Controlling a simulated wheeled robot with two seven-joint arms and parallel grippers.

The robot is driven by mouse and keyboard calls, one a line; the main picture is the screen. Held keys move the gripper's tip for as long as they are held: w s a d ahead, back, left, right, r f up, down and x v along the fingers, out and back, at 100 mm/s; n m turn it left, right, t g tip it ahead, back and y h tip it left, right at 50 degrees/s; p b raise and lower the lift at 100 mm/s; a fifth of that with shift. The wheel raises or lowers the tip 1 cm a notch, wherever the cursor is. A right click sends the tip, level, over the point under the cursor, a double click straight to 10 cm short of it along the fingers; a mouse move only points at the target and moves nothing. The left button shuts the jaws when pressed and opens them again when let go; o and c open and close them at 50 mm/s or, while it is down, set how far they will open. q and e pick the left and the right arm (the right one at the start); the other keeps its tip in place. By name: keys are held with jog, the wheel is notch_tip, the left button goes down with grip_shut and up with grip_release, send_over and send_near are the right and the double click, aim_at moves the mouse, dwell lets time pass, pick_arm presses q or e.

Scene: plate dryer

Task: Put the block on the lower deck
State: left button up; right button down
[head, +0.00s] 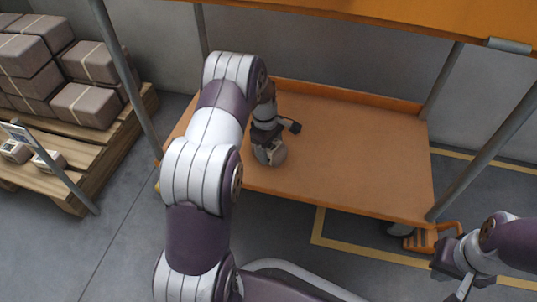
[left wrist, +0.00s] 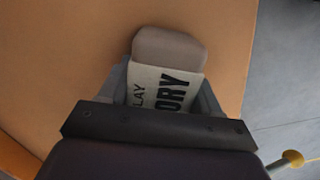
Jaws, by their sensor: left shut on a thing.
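The block (left wrist: 168,45) is a rounded grey-brown piece with a pale label and dark letters. In the left wrist view it sits between the two fingers of my left gripper (left wrist: 165,98), which is shut on it. In the head view my left gripper (head: 269,152) is over the near left part of the lower deck (head: 350,150), a flat orange board. The fingers largely hide the block there. I cannot tell whether the block touches the deck. My right gripper (head: 472,287) is at the lower right, outside the cart, its fingers apart and nothing seen between them.
The orange upper deck (head: 400,20) hangs over the lower one, held by grey posts (head: 490,150). The lower deck is bare to the right of my left gripper. A wooden pallet (head: 90,180) with wrapped boxes (head: 85,105) stands at the left.

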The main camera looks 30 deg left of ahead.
pick_arm(q)
jog(key=o, duration=1.6)
jog(key=r+p, duration=0.4)
jog(key=r, duration=0.1)
jog(key=a+r+p, duration=0.1)
jog(key=r+p, duration=0.1)
jog(key=r, duration=0.1)
jog(key=shift+f, duration=0.15)
